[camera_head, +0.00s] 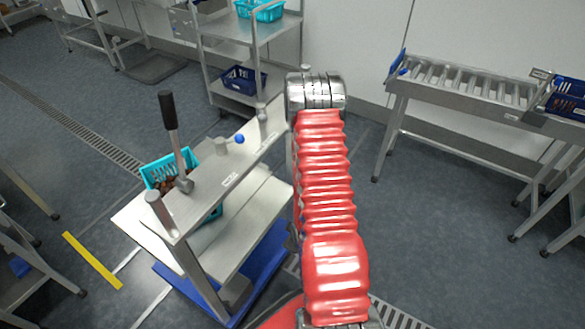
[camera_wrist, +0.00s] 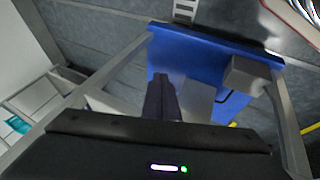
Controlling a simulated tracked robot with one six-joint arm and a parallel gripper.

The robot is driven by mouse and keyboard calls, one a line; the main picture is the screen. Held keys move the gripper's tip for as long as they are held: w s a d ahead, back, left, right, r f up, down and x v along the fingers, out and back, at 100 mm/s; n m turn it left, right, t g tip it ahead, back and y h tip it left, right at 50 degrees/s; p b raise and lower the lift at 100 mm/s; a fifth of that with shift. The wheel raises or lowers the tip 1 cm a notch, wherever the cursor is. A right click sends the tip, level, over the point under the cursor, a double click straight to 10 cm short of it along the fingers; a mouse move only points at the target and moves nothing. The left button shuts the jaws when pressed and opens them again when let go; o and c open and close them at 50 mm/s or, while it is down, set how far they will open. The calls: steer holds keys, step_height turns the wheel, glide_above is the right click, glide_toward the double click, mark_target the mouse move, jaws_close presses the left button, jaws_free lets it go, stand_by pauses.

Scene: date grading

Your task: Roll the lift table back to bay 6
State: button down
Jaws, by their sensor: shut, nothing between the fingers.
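The lift table (camera_head: 255,210) stands left of my arm in the head view, with pale decks, a steel top rail and a blue base (camera_head: 262,275). Its rail carries an upright black-handled lever (camera_head: 169,115) and a blue knob (camera_head: 239,139). A teal basket (camera_head: 158,170) with brown dates shows partly behind the rail. In the wrist view, my gripper (camera_wrist: 161,85) has its dark fingers together, holding nothing, in front of the table's blue base (camera_wrist: 195,50) and between its steel legs. My arm hides the gripper in the head view. No bay number is readable.
A yellow floor strip (camera_head: 92,260) and white lines lie left of the table. A steel shelf rack (camera_head: 228,50) stands behind. Open floor lies between arm and conveyor and at left.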

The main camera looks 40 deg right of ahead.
steer(key=w+d+r+n+t+h, duration=0.2)
steer(key=r+n+t, duration=0.2)
steer(key=r+t, duration=0.1)
steer(key=w+d+r+n+t+h, duration=0.2)
steer(key=w+r+n+t+h, duration=0.1)
steer(key=r, duration=0.4)
steer(key=shift+w+d+r+n+t, duration=0.15)
steer(key=shift+w+r+n+t, duration=0.1)
steer(key=shift+n+t, duration=0.75)
